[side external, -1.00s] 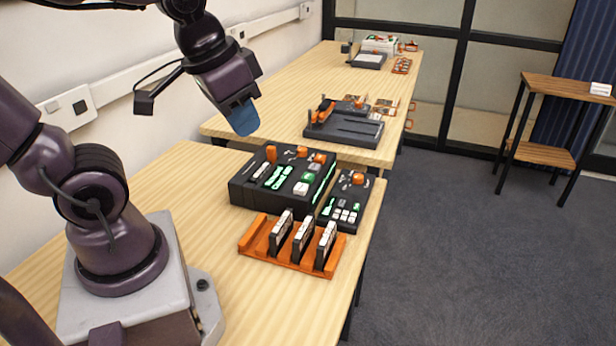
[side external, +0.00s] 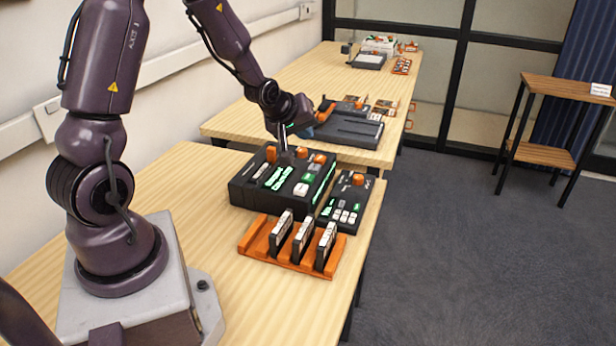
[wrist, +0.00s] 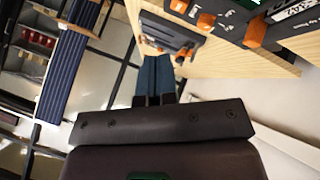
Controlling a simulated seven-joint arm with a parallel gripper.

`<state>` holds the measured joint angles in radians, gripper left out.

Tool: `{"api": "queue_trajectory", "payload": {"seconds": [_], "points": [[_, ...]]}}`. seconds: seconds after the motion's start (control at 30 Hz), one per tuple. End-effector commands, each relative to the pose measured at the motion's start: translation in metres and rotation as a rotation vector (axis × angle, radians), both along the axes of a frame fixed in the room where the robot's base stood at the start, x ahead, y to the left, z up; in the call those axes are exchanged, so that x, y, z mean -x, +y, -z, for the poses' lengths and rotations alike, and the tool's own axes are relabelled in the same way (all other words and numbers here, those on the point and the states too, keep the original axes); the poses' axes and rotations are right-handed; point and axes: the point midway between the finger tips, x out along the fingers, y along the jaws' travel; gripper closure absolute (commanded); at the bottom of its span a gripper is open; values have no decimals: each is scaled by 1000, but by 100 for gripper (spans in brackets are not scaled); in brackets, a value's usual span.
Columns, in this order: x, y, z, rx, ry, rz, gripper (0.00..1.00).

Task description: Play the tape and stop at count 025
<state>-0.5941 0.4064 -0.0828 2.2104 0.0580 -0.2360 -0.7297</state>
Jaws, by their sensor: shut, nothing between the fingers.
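The tape deck (side external: 240,190) is a black box on the near table, with orange knobs, a white key, a green key and glowing green displays on its sloping top. The digits are too small to read. My gripper (side external: 323,114) is above and behind the deck's far edge, tilted away from its top; the hand partly hides its blue fingers. In the wrist view the blue fingers (wrist: 155,80) are together with nothing between them. Part of a black panel with orange knobs (wrist: 255,33) shows at the upper right there.
A small black keypad unit (side external: 345,200) stands right of the deck. An orange rack (side external: 250,240) with upright cassettes stands in front. A dark grey tray-like unit (side external: 350,132) is on the second table behind. The near table's left part is clear.

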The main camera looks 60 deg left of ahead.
Motion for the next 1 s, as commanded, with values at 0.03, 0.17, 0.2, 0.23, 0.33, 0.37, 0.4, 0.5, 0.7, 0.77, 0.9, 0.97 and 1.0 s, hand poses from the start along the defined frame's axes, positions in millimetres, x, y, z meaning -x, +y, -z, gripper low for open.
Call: {"api": "queue_trajectory", "payload": {"seconds": [0.03,0.17,0.2,0.23,0.33,0.37,0.4,0.5,0.7,0.77,0.9,0.97,1.0], "points": [[-2,1,-3,3,-26,-15,100],[-4,2,-5,15,-53,-37,100],[-4,2,-5,16,-53,-38,100],[-4,2,-5,16,-52,-39,100],[-4,2,-5,16,-52,-37,100],[-4,2,-5,16,-51,-37,100],[-4,2,-5,15,-50,-37,100],[-4,1,-3,16,-50,-37,100],[-4,2,14,17,-47,-36,100],[-3,1,23,18,-45,-36,100],[-3,1,43,18,-45,-36,100],[-3,1,52,18,-45,-36,100],[-3,1,57,17,-46,-35,100]]}}
